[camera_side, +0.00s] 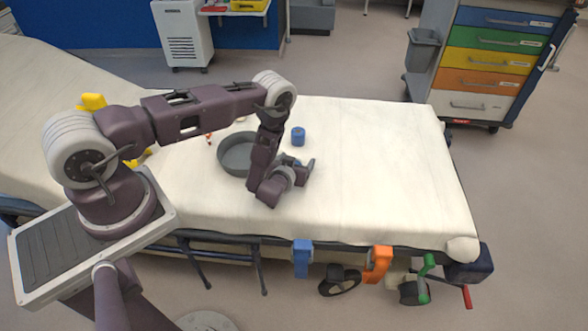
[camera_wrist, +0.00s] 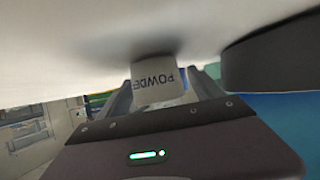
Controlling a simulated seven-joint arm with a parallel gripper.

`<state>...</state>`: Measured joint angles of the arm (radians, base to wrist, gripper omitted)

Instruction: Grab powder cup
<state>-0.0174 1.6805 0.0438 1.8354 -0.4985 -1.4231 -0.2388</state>
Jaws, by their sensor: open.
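The powder cup (camera_wrist: 157,84) is a small pale grey cup whose label, reading "POWDE", shows upside down in the wrist view. It stands on the pale sheet. My gripper (camera_wrist: 163,79) is open, with one finger on each side of the cup in that view. I cannot tell whether either finger touches it. In the side view my gripper (camera_side: 303,167) is low over the bed, right of the grey pan. I cannot make out the powder cup there for certain; the gripper may hide it.
A round grey pan (camera_side: 232,168) stands left of my gripper; its dark wall also shows in the wrist view (camera_wrist: 270,52). A small blue cylinder (camera_side: 298,136) stands just beyond my gripper. The right part of the bed (camera_side: 390,170) is clear.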

